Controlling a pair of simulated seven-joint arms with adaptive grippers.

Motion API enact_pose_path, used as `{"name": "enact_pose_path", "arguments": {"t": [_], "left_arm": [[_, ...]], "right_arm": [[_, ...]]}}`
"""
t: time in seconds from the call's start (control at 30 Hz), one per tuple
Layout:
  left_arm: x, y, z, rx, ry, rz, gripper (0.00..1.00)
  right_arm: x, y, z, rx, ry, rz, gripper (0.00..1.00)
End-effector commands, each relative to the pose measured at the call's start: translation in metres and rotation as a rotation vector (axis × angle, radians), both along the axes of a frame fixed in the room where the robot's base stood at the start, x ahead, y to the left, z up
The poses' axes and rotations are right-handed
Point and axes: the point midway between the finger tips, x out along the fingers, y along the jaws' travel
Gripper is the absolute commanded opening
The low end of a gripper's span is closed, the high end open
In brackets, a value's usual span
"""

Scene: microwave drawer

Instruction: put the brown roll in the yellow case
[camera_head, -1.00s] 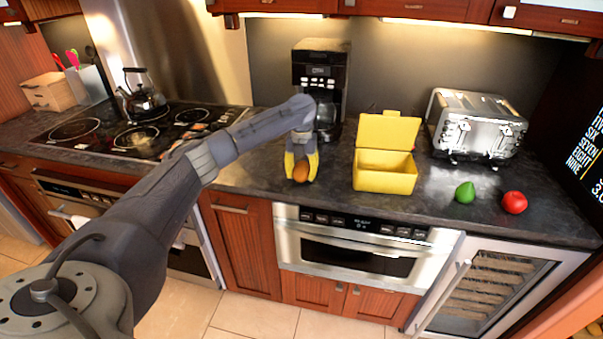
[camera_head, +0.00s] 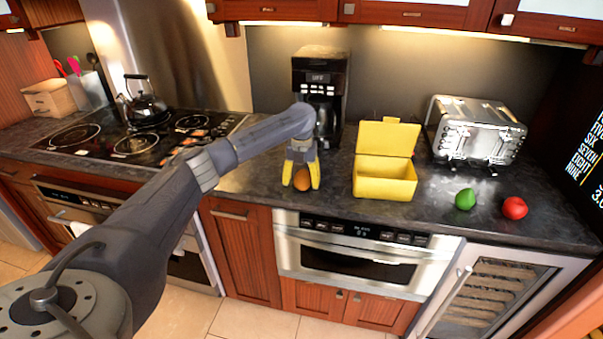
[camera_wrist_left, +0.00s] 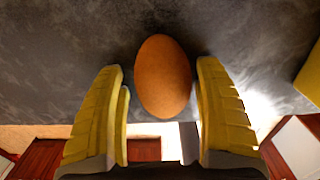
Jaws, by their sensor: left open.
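The brown roll (camera_head: 302,180) is egg-shaped and lies on the dark counter near its front edge. My left gripper (camera_head: 301,178) is open, pointing down, with its yellow fingers on either side of the roll. In the left wrist view the roll (camera_wrist_left: 163,76) sits between and just beyond the fingertips (camera_wrist_left: 160,75), with a gap on each side. The yellow case (camera_head: 385,187) stands on the counter to the right of the gripper with its lid raised. A corner of the case also shows at the right edge of the left wrist view (camera_wrist_left: 311,78). My right gripper is not in view.
A green fruit (camera_head: 465,199) and a red fruit (camera_head: 514,208) lie right of the case. A silver toaster (camera_head: 472,130) stands behind them. A black coffee maker (camera_head: 318,85) stands behind the gripper. The stovetop with a kettle (camera_head: 147,105) is at left.

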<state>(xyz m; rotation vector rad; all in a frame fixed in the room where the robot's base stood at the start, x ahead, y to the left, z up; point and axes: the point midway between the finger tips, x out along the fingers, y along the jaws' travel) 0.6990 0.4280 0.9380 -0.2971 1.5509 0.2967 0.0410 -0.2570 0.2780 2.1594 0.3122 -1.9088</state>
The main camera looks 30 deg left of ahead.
Motion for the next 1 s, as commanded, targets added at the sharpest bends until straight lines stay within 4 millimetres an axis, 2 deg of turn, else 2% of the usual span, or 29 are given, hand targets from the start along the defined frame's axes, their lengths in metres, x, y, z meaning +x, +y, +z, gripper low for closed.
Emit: {"name": "enact_pose_path", "arguments": {"t": [0.17,0.7,1.0], "left_arm": [[0.001,0.000,0.015,0.001,-0.003,0.000,0.70],[0.000,-0.001,0.121,0.001,-0.004,0.000,0.70],[0.000,-0.001,0.162,0.001,-0.001,0.000,0.70]], "right_arm": [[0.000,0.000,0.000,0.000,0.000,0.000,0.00],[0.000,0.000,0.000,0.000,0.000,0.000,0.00],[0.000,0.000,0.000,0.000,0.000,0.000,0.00]]}}
